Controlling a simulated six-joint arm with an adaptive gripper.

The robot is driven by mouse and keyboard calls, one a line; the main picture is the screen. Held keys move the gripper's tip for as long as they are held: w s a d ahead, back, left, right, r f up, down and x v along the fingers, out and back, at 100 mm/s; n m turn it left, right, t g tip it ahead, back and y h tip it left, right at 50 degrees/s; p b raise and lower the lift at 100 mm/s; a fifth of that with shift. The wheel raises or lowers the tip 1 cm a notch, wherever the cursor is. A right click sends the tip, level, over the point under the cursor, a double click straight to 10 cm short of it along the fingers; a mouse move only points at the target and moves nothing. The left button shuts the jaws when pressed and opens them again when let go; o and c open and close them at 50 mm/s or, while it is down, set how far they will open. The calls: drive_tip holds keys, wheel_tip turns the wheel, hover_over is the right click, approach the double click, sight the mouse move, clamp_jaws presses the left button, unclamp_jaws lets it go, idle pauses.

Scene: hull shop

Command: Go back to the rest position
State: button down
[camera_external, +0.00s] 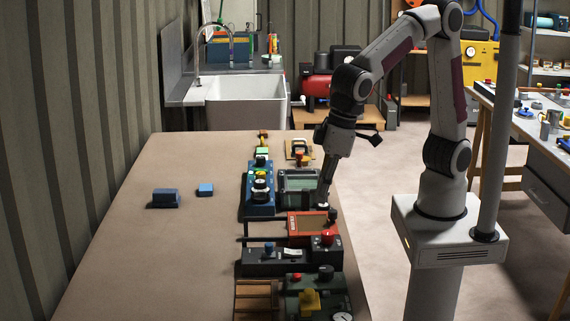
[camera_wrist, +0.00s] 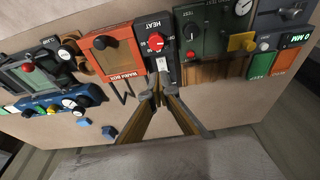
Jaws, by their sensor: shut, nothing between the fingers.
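My gripper (camera_external: 323,203) points down over the right part of the workbench (camera_external: 205,260), close to the right edge of the orange-red warm box (camera_external: 313,224). In the wrist view my gripper (camera_wrist: 160,88) has its fingers together with nothing between them. There its tips overlap the near end of the black HEAT panel (camera_wrist: 157,65), beside the warm box (camera_wrist: 115,55). I cannot tell whether the tips touch anything. No rest position is marked in either view.
A blue device (camera_external: 261,196) and a grey-green screen unit (camera_external: 298,188) stand behind the warm box. A green unit (camera_external: 318,297) is in front. Two blue blocks (camera_external: 165,198) (camera_external: 206,190) lie on the bench's left, which is mostly clear. A sink (camera_external: 246,103) is behind.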

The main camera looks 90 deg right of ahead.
drive_tip(key=shift+n, duration=0.3)
drive_tip(key=s+d+r+t, duration=0.1)
drive_tip(key=s+d+r, duration=0.2)
drive_tip(key=s+d, duration=0.5)
drive_tip(key=s+d+r+t, duration=0.2)
drive_tip(key=s+d, duration=0.5)
drive_tip(key=d, duration=0.7)
drive_tip(key=shift+s+d+r, duration=0.2)
drive_tip(key=shift+s+r, duration=0.15)
drive_tip(key=shift+r, duration=0.2)
idle(0.5)
